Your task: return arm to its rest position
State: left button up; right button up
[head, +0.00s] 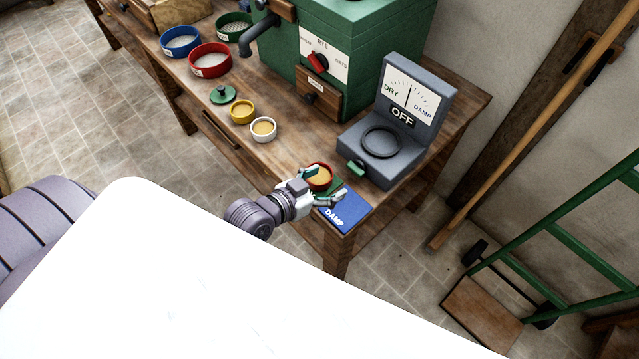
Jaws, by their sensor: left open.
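My left gripper (326,186) is open at the front right corner of the wooden bench. Its fingers are on either side of a small red cup (319,186) with yellowish contents, or very close to it; I cannot tell whether they touch it. The cup is upright, by a green patch and a blue patch (348,213) marked DAMP. Part of the cup's base is hidden by the gripper. My right gripper is not in view.
A grey meter (405,125) reading OFF stands behind the gripper. The green mill (340,40) is further back. A green hand truck (560,240) stands at right.

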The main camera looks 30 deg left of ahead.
pick_arm(q)
jog(key=shift+v, duration=1.1)
